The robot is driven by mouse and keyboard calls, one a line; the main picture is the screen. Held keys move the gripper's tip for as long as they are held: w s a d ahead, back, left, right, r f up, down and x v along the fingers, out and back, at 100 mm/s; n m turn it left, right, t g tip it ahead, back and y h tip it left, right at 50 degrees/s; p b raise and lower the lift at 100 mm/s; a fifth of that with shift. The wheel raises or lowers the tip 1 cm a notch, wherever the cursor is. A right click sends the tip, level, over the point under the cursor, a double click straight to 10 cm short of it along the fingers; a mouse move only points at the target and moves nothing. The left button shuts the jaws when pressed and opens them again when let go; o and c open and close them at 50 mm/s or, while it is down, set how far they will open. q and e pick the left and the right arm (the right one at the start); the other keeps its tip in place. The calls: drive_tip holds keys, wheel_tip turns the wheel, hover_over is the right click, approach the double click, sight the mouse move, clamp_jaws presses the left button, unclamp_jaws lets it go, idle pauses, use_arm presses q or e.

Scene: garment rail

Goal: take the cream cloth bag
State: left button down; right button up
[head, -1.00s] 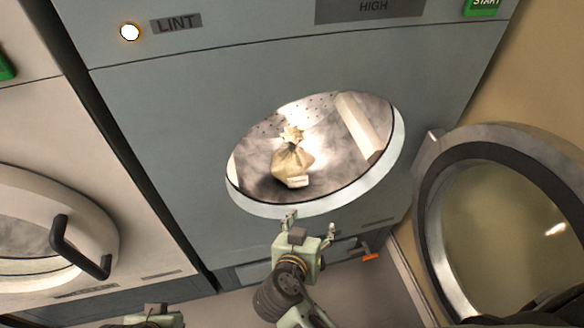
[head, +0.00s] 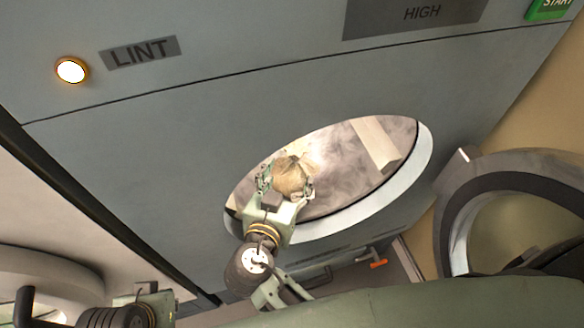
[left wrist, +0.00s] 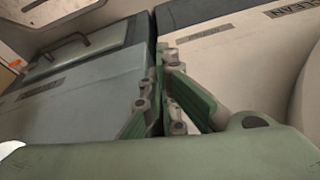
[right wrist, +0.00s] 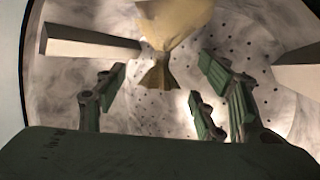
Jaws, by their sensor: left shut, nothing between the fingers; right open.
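In the right wrist view the bag (right wrist: 172,30) shows at the top, beyond the fingertips. My right gripper (head: 285,186) is at the drum opening, its open fingers on either side of the bag in the head view. My left gripper (left wrist: 168,85) is shut and empty, low in front of the machines.
The drum's round rim (head: 400,190) surrounds my right gripper. The open round door (head: 520,205) stands at the right. A grey panel marked LINT (head: 140,52) is above the opening. A drum paddle (right wrist: 90,45) shows in the right wrist view. A pale machine stands at left.

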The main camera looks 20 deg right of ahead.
sight(300, 161)
drive_tip(key=x, duration=0.7)
drive_tip(key=shift+w+d+f+b, duration=0.1)
drive_tip(key=shift+w+d+b, duration=0.1)
drive_tip(key=shift+d+b, duration=0.15)
drive_tip(key=c, duration=0.8)
drive_tip(key=shift+s+f, duration=0.15)
drive_tip(key=shift+f, duration=0.05)
clamp_jaws()
